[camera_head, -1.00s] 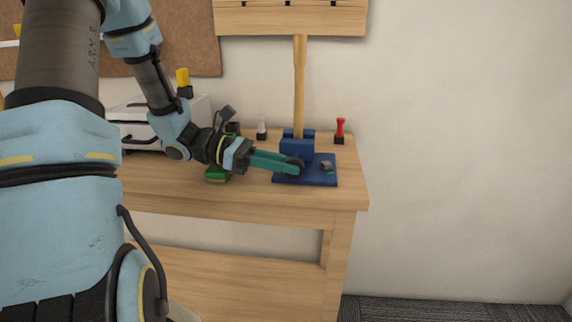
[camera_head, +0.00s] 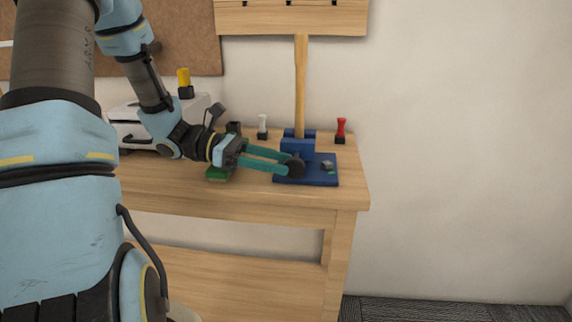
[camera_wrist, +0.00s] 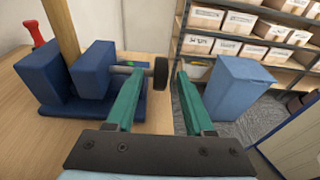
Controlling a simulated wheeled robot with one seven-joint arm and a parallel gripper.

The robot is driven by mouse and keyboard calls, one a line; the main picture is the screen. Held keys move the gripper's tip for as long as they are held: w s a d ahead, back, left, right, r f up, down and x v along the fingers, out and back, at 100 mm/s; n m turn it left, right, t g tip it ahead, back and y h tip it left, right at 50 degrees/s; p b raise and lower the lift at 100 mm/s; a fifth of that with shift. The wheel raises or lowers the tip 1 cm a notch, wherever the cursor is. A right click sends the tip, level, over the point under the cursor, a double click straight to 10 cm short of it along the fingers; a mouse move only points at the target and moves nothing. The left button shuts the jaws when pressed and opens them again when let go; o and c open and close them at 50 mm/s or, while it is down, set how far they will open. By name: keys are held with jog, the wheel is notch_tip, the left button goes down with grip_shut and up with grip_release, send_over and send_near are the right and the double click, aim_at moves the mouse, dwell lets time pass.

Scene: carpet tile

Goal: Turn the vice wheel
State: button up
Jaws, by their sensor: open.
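The blue vice (camera_head: 297,149) stands on its blue base plate near the right end of the bench. Its dark round wheel (camera_head: 295,168) faces the front. In the wrist view the blue vice jaws (camera_wrist: 92,70) are at left, and a grey screw runs from them to the dark wheel (camera_wrist: 161,73), seen edge-on. My gripper (camera_head: 286,164) is open, with its two teal fingers apart at the wheel. In the wrist view the wheel lies between the fingertips (camera_wrist: 160,70); I cannot tell whether either finger touches it.
A wooden handle (camera_head: 300,85) stands upright in the vice. A red-topped item (camera_head: 341,130) and a white-topped one (camera_head: 262,126) stand behind on the bench (camera_head: 230,200). A green object (camera_head: 219,174) lies under my wrist. A blue bin (camera_wrist: 237,88) and shelves show in the wrist view.

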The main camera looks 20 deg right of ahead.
jog(key=v, duration=0.8)
jog(key=shift+a, duration=0.25)
jog(key=shift+r, duration=0.1)
